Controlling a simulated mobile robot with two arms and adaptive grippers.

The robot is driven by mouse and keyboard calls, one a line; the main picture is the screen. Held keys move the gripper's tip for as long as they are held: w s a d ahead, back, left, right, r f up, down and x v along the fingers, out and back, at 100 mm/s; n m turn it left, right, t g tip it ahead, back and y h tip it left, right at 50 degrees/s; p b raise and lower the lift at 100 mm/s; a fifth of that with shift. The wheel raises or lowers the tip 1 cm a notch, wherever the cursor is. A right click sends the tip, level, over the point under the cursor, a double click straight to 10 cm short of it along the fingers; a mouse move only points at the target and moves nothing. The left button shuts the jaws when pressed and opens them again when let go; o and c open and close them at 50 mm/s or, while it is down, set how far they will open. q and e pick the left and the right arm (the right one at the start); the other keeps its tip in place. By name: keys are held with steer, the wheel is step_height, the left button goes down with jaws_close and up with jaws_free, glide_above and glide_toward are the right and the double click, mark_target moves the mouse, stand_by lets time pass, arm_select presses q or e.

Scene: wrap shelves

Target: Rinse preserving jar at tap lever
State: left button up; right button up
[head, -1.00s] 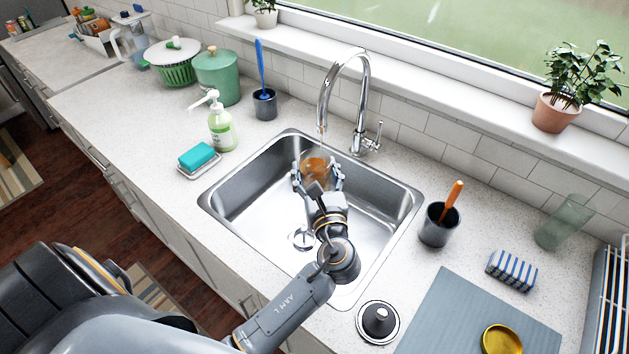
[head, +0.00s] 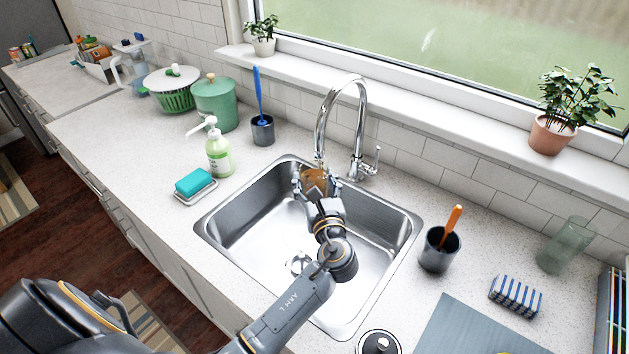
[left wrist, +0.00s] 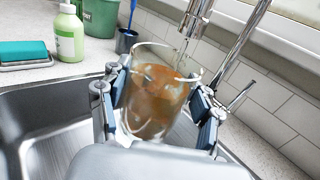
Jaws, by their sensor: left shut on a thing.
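My left gripper (head: 319,187) is shut around a clear glass jar (left wrist: 155,98) with brownish-orange soiling on its wall. It holds the jar under the chrome tap spout, over the sink (head: 382,240). The jar also shows in the head view (head: 315,178), partly hidden by the gripper. In the left wrist view the jar's mouth is up and slightly tilted, and a thin clear stream appears to run from the spout to its rim. The tap (head: 344,100) has a side lever (head: 374,165), right of the spout and apart from my gripper. My right gripper is not in view.
Left of the sink stand a soap bottle (head: 219,155), a teal sponge (head: 194,181) on a dish and a cup with a blue brush (head: 262,130).

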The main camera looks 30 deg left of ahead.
arm_select(q)
steer(key=shift+d+r, duration=0.1)
steer(key=shift+d, duration=0.05)
stand_by(0.3)
steer(key=shift+w+d, duration=0.25)
steer(key=shift+d, duration=0.15)
steer(key=shift+s+a+p, duration=0.1)
steer(key=shift+a+p, duration=0.1)
steer(key=shift+p, duration=0.15)
steer(key=shift+s+a, duration=0.2)
steer(key=shift+a, duration=0.2)
steer(key=shift+w+d+p, duration=0.15)
steer(key=shift+d+p, duration=0.1)
steer(key=shift+p, duration=0.05)
steer(key=shift+w+d, duration=0.15)
steer(key=shift+d, duration=0.2)
